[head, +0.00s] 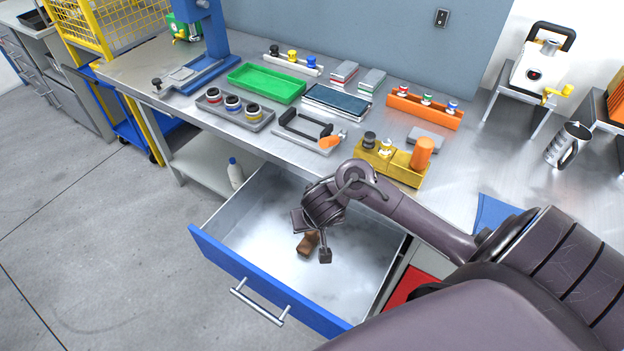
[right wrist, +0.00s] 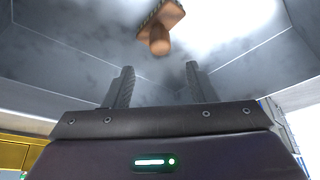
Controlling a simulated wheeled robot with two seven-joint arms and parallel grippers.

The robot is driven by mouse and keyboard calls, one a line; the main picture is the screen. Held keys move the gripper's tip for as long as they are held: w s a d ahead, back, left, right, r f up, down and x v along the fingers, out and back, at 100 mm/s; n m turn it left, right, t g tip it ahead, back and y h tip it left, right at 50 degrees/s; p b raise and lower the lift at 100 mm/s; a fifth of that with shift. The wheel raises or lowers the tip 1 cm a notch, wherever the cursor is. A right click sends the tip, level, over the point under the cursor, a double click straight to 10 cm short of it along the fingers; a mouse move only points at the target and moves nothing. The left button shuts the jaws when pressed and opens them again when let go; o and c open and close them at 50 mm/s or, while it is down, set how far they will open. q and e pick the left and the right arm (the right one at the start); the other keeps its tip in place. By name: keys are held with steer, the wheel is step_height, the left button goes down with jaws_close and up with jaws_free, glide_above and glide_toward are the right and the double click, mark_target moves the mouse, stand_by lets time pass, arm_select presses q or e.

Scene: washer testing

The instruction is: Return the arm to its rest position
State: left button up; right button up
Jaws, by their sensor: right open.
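My right arm reaches in from the right in the head view, and its gripper (head: 311,238) is over the open drawer (head: 262,215). In the right wrist view the two fingers of the right gripper (right wrist: 158,85) stand apart with nothing between them. A brown object with a rounded knob (head: 307,243) lies in the drawer; it also shows in the right wrist view (right wrist: 160,38), beyond the fingertips and apart from them. The gripper partly hides this object in the head view. My left gripper is not in view.
The blue-fronted drawer sticks out below the workbench (head: 213,112). On the bench are a green tray (head: 266,83), a yellow block (head: 402,172) with an orange cylinder, an orange rack (head: 424,110) and a metal mug (head: 568,144). A white bottle (head: 235,172) stands on the lower shelf. Open floor lies left.

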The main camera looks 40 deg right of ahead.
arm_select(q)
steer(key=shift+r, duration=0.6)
arm_select(e)
steer(key=shift+v, duration=0.75)
